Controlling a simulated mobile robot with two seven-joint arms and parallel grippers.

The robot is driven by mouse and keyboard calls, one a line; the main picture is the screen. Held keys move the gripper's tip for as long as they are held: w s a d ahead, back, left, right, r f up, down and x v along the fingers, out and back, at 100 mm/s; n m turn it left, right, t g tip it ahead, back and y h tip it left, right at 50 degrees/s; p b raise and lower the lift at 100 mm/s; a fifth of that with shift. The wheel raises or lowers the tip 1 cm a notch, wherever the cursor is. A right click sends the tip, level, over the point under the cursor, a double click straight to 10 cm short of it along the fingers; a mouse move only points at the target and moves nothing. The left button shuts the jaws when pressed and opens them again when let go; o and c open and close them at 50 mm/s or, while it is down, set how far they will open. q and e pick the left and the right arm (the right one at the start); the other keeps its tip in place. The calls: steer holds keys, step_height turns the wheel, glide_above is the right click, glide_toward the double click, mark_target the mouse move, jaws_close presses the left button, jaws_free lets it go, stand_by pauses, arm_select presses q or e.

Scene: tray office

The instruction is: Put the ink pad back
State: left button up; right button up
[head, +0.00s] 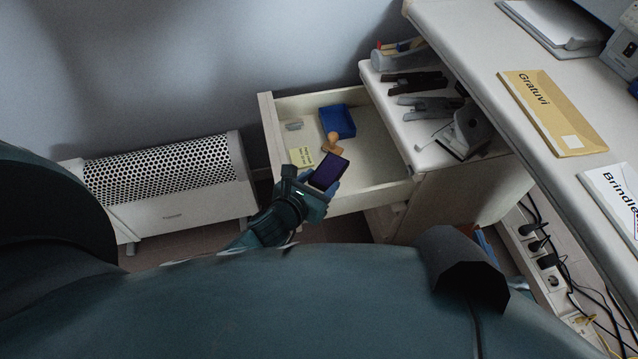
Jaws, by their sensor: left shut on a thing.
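The ink pad (329,170) is a flat dark case with a purple face. My left gripper (316,188) is shut on it and holds it over the front part of the open drawer (378,172). Inside the drawer are a blue open box (337,121), a wooden stamp (332,143), a yellow note pad (301,157) and a small grey item (293,126). The gripper hides part of the drawer's front left edge. My right gripper is not in view.
The cabinet top (412,128) beside the drawer holds staplers (415,83), a hole punch (468,131) and a tape dispenser (398,54). A heater (165,180) stands left of the drawer. The desk (480,50) with envelopes is at right. The drawer's right part is clear.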

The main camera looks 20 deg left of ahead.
arm_select(q)
steer(key=shift+f+b, duration=0.3)
steer(key=shift+f, duration=0.25)
steer(key=o, duration=1)
steer(key=shift+s+f, duration=0.15)
steer(key=shift+f, duration=0.05)
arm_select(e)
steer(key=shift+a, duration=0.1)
arm_select(q)
steer(key=shift+r, duration=0.15)
steer(key=p+v, duration=0.1)
steer(key=v, duration=0.3)
steer(key=r+p+v, duration=0.1)
steer(key=p+v, duration=0.1)
steer(key=v, duration=0.1)
steer(key=shift+s+r, duration=0.1)
steer(key=shift+r, duration=0.15)
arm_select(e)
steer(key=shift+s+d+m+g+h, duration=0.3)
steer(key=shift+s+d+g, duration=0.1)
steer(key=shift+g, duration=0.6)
